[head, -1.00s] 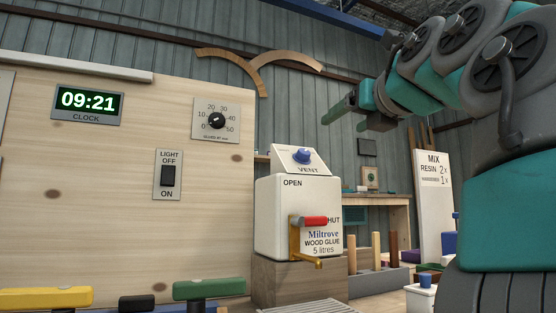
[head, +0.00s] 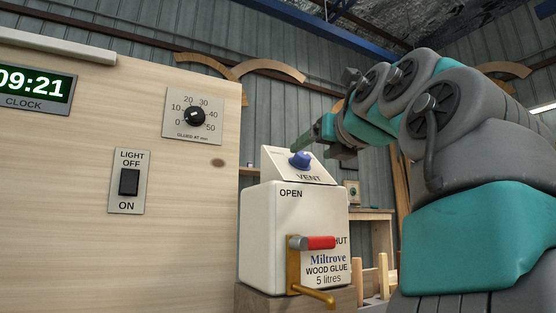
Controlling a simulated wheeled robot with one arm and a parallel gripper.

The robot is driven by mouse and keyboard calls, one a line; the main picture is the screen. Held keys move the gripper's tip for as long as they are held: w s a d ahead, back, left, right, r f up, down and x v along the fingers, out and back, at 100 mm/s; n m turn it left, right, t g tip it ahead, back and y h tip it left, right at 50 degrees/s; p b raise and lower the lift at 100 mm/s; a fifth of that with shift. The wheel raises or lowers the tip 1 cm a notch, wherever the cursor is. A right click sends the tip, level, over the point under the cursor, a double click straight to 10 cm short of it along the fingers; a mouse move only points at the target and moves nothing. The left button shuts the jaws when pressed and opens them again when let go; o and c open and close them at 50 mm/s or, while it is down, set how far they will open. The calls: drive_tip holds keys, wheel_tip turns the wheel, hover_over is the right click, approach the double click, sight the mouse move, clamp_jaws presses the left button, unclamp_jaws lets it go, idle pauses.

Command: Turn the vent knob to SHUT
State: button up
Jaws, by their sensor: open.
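The blue vent knob (head: 300,160) sits on the sloped white panel (head: 277,167) marked VENT, on top of the white glue container (head: 262,235). The front of the container reads OPEN at upper left, and a word ending in HUT is partly hidden at right by the red lever handle (head: 321,243). The lever lies level, above a brass spout (head: 318,297). My gripper (head: 318,146) is open and empty, just right of and above the knob in the picture. I cannot tell whether a finger touches the knob.
A wooden board at left carries a clock (head: 30,88), a dial (head: 194,117) and a light switch (head: 129,182). The container stands on a wooden block (head: 255,298). Wooden posts (head: 383,272) and a bench (head: 375,215) lie behind at right.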

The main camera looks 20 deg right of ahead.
sight(305, 156)
drive_tip(key=shift+w+p, duration=0.4)
drive_tip(key=shift+w, duration=1.95)
drive_tip(key=shift+d, duration=0.1)
clamp_jaws()
